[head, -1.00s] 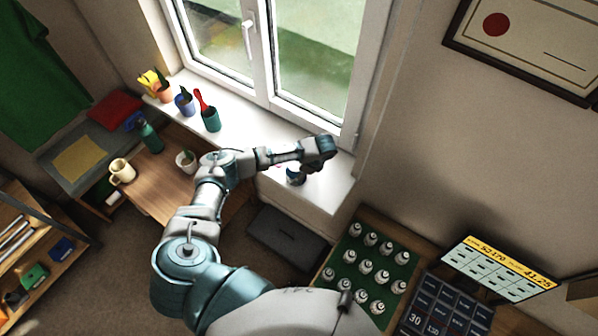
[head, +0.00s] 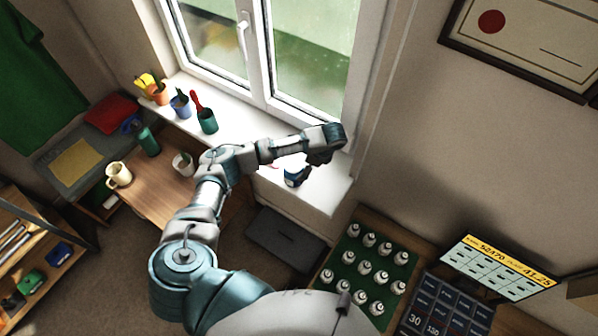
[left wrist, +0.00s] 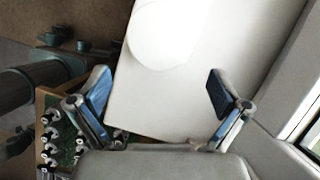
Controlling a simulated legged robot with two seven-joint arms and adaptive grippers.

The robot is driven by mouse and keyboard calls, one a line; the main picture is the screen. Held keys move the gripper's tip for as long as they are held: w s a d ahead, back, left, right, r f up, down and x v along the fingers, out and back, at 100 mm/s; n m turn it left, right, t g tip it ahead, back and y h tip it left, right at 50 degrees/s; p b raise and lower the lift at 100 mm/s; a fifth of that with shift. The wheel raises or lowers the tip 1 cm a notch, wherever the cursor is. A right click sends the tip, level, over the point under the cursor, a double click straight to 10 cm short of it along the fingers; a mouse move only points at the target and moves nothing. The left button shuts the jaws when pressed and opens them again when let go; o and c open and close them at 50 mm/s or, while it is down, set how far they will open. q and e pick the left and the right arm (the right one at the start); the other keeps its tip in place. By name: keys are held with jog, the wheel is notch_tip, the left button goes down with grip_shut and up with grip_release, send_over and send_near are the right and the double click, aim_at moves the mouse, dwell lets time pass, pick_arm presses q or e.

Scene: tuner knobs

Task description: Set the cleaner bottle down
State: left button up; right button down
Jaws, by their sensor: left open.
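A smooth white rounded thing (left wrist: 160,35), seemingly the cleaner bottle, stands on the white windowsill (left wrist: 150,105) in the left wrist view. It lies ahead of my left gripper (left wrist: 158,78), apart from both fingers. Those blue-padded fingers are spread wide with nothing between them. In the head view my left gripper (head: 297,176) points down over the right part of the sill. There the white thing is hard to make out against the sill and partly hidden by my left arm; a small reddish spot shows beside the arm. My right gripper is out of view.
Plant pots (head: 181,104) line the sill's left part beside the window. A wooden desk (head: 160,178) holds a mug (head: 118,175), a green bottle (head: 148,141) and a white pot (head: 183,164). A green board of knobs (head: 368,268) stands below the sill's right end.

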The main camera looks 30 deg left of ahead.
pick_arm(q)
jog(key=v, duration=0.5)
jog(key=shift+d+f, duration=0.1)
jog(key=shift+f, duration=0.15)
